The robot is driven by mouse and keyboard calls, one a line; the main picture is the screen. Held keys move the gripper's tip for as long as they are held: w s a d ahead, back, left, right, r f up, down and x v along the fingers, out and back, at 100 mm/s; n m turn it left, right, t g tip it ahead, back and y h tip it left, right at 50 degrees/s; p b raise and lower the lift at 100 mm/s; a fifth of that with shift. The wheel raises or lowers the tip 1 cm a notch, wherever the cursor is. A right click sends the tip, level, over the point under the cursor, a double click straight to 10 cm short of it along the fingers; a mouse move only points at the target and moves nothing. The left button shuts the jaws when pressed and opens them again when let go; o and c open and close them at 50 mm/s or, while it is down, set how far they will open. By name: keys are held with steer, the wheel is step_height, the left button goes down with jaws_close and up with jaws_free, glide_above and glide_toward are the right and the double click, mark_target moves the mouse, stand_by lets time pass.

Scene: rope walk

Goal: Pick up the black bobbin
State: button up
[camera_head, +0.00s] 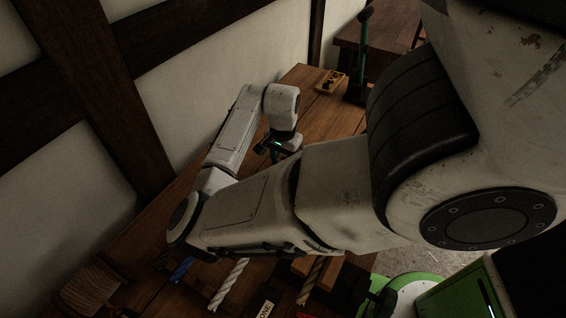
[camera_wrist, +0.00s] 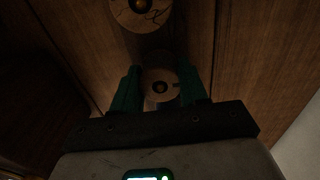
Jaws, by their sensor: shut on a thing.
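In the wrist view, my gripper (camera_wrist: 160,86) has its two green fingers on either side of a bobbin (camera_wrist: 160,92). The bobbin shows a pale round end with a dark centre hole and a small dark mark. The fingers are shut on it. Its winding is in shadow, so I cannot tell its colour. In the head view, my gripper (camera_head: 276,149) is small and dark over the wooden bench (camera_head: 313,113), and the bobbin cannot be made out there.
Another pale round end (camera_wrist: 142,13) with dark lines is just beyond my gripper in the wrist view. A small wooden tray (camera_head: 331,81) and a dark green upright stand (camera_head: 361,60) are at the bench's far end. A wall bounds the left.

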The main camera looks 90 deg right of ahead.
mark_target(283, 157)
step_height(283, 157, up, 10)
steer(key=shift+r, duration=0.15)
stand_by(0.4)
